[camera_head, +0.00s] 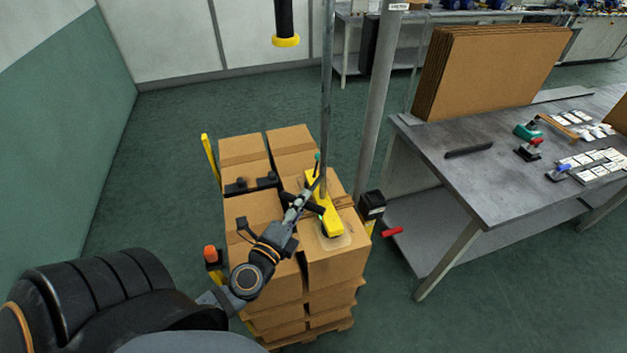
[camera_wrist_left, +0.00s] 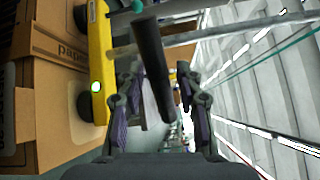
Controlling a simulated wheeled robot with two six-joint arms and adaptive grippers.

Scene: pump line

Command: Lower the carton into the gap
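The brown carton (camera_head: 338,267) is at the front right of a carton stack, under the yellow lifter bar (camera_head: 331,218). The bar lies along the carton's top and hangs from a grey vertical tube (camera_head: 327,90). I cannot tell whether the carton is fully down; the gap under or beside it is hidden. My left gripper (camera_head: 309,194) is over the stack beside the bar. In the left wrist view its fingers (camera_wrist_left: 157,85) stand apart on either side of a black handle (camera_wrist_left: 152,70), with space showing beside it. The yellow bar also shows there (camera_wrist_left: 99,60). My right gripper is out of view.
Other cartons (camera_head: 242,150) stand close beside and behind, with a black fitting (camera_head: 250,185) on top. Yellow posts (camera_head: 209,158) rise at the stack's edge. A grey column (camera_head: 377,100) and a grey workbench (camera_head: 490,190) stand to the right. The floor left of the stack is clear.

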